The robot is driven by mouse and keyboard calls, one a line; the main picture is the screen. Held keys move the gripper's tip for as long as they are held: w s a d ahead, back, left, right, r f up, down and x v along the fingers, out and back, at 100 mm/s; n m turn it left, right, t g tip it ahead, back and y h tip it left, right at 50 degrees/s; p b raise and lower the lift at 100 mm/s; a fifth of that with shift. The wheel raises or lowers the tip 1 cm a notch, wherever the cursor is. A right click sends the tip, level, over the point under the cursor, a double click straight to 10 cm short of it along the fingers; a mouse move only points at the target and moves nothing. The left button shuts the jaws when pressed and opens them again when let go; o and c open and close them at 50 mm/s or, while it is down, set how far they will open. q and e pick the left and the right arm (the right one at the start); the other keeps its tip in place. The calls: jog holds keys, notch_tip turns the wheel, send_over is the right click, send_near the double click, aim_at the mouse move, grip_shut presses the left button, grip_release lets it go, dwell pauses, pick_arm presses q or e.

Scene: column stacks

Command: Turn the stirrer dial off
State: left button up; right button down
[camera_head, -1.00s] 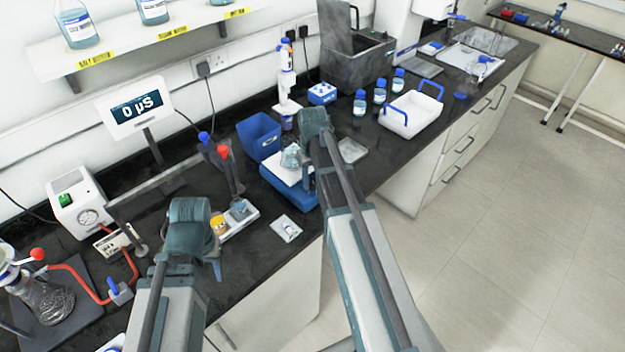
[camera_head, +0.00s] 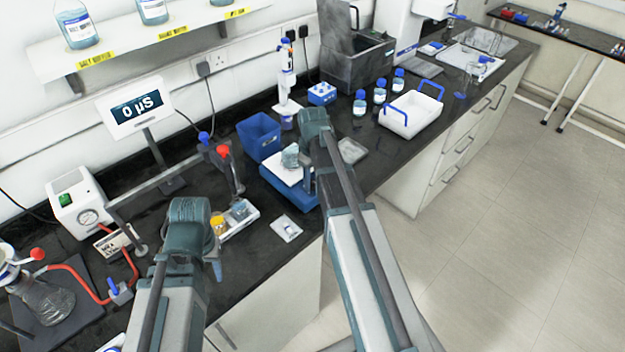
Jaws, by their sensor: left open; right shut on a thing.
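The stirrer (camera_head: 276,183) is a blue base with a white top plate near the bench's front edge. A small glass beaker (camera_head: 291,156) with clear-bluish contents stands on the plate. My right gripper (camera_head: 312,184) is low at the right end of the stirrer, mostly covered by my own forearm, and is shut on the stirrer. The dial itself is hidden behind the gripper and arm, so its setting does not show. My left gripper (camera_head: 216,270) is open, apart from the stirrer, over the front edge at the left, mostly hidden by its own wrist.
A small white tray with a yellow-topped jar (camera_head: 217,222) sits left of the stirrer. A square white dish (camera_head: 286,229) lies in front. A blue bin (camera_head: 259,137) and a pipette stand (camera_head: 287,90) are behind. Blue-capped bottles (camera_head: 379,92) and a white carrier (camera_head: 410,115) stand at right.

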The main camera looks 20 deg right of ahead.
aim_at(312, 180)
jog(key=c, duration=0.5)
grip_release()
pick_arm(q)
jog(key=shift+r, duration=0.15)
pick_arm(e)
jog(key=shift+r, duration=0.1)
pick_arm(q)
notch_tip(312, 180, up, 14)
jog(key=p, duration=1.3)
jog(key=shift+f+p, duration=0.25)
jog(key=shift+p, duration=0.15)
pick_arm(e)
notch_tip(312, 180, up, 14)
jog(key=shift+f, duration=0.2)
